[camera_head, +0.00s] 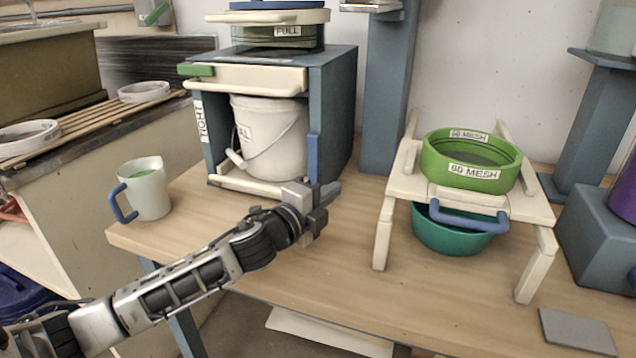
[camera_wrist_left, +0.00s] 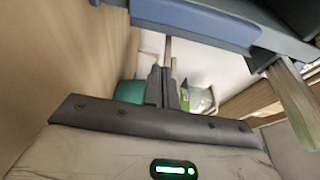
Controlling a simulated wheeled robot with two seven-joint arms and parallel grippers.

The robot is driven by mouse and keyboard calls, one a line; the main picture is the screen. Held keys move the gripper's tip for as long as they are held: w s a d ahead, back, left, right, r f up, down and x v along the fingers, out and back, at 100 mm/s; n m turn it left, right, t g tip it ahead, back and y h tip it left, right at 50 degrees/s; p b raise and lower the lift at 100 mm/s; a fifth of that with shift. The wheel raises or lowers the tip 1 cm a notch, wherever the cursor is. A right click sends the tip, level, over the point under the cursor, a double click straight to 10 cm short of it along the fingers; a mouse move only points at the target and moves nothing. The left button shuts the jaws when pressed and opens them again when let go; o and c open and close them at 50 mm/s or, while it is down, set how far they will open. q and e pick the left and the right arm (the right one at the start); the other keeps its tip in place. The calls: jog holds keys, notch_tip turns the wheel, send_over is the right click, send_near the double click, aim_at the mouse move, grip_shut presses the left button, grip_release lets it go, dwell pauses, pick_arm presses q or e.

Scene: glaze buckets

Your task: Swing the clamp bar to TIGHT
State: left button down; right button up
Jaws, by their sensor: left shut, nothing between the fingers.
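A blue-grey cabinet (camera_head: 335,110) stands on the table with a white pail (camera_head: 270,140) inside. A TIGHT label (camera_head: 201,120) is on its left front post. A blue upright bar (camera_head: 313,155) sits at its right front edge; a cream bar with a green grip (camera_head: 197,70) crosses the top front. I cannot tell for certain which is the clamp bar. My left gripper (camera_head: 330,190) is shut and empty, low in front of the cabinet's right front corner, below the blue bar. Its closed fingers show in the left wrist view (camera_wrist_left: 167,82), near a blue edge. My right gripper is out of view.
A mug (camera_head: 150,190) stands at the table's left end. Right of my gripper, a cream stand (camera_head: 540,210) holds a green sieve (camera_head: 470,160) above a teal bowl (camera_head: 450,238). A grey plate (camera_head: 577,330) lies front right. The tabletop between cabinet and stand is clear.

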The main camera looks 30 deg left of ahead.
aim_at(314, 165)
pick_arm(q)
jog(key=w, duration=0.2)
jog(key=shift+w, duration=0.35)
jog(key=shift+s+a, duration=0.15)
jog(key=shift+a, duration=0.45)
jog(key=shift+s+a, duration=0.15)
jog(key=shift+a, duration=0.4)
jog(key=shift+s+a, duration=0.1)
jog(key=shift+a, duration=0.5)
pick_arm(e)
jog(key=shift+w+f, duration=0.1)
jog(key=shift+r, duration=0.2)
